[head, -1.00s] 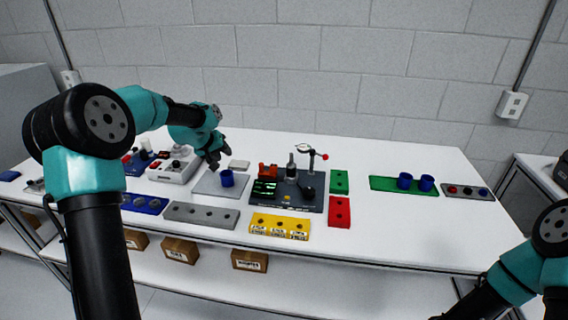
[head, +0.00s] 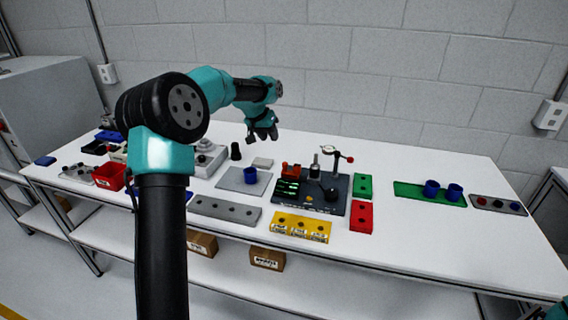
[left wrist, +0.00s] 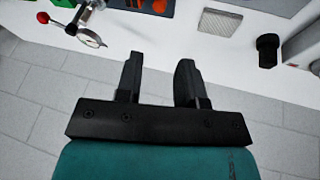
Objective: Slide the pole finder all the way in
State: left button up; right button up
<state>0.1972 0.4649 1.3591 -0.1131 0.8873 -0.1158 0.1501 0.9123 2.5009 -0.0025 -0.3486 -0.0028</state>
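A dark fixture board (head: 338,207) lies mid-table with an upright metal post (head: 315,163), a round dial (head: 329,149) and a red-knobbed rod (head: 349,160). I cannot tell for sure which part is the pole finder. My left gripper (head: 264,136) is raised above the table, behind and left of the board. In the left wrist view it (left wrist: 158,60) is open and empty, with the dial (left wrist: 90,38) and red knob (left wrist: 71,28) beyond it at upper left. My right gripper is out of view.
Red (head: 361,218), green (head: 362,186) and yellow (head: 302,228) blocks edge the board. Table right of them is partly clear.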

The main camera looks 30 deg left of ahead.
aim_at(284, 163)
pick_arm(q)
jog(key=x, duration=1.5)
jog(key=shift+w+f, duration=0.2)
jog(key=shift+f, duration=0.15)
grip_shut()
